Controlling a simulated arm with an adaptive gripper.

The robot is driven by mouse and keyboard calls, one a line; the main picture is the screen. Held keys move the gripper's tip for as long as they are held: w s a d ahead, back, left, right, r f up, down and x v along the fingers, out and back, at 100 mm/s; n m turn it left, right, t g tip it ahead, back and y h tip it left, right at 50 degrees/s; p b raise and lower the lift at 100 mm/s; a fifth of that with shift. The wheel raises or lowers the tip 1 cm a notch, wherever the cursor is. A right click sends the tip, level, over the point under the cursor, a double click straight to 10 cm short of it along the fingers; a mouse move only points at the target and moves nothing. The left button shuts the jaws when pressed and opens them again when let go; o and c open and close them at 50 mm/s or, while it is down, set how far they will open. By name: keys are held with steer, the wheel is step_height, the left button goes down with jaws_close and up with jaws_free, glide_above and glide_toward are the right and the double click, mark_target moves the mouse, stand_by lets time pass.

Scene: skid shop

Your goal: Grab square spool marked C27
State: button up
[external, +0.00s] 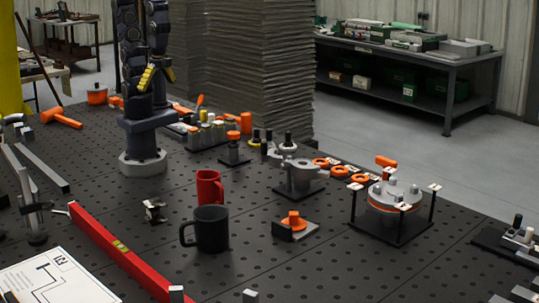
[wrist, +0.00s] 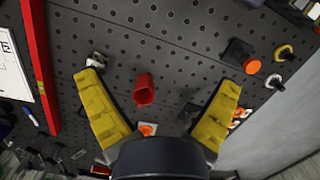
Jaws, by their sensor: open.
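No C27 marking can be read in either view. A small silver-and-dark piece (external: 154,210) with squarish ends stands on the black perforated table, left of the red mug; it could be the square spool, but I cannot tell. A similar silver piece (wrist: 97,60) shows near the left fingertip in the wrist view. My gripper (wrist: 160,83) has its two yellow fingers spread wide, with nothing held between them. In the external view my gripper (external: 158,76) is high above the table, over the base of my arm.
A red mug (external: 208,188) and a black mug (external: 211,230) stand mid-table. A long red level (external: 118,252) lies at the left. Orange-topped fixtures and a round clamp assembly (external: 393,195) occupy the right. The front middle of the table (external: 320,270) is mostly clear.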

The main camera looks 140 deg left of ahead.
steer(key=w+d+f+n, duration=0.6)
steer(key=w+f+n, duration=0.2)
steer(key=w, duration=0.4)
steer(key=n+t, duration=0.2)
steer(key=n, duration=0.5)
glide_above(154, 203)
steer(key=f, duration=1.1)
steer(key=shift+a+f, duration=0.3)
steer(key=shift+n, duration=0.3)
steer(key=shift+s+d+f, duration=0.1)
steer(key=shift+d+f, duration=0.05)
steer(key=shift+f, duration=1.85)
steer(key=shift+d+f, duration=0.1)
steer(key=shift+f, duration=1.85)
steer(key=c, duration=1.4)
steer(key=shift+o, duration=0.2)
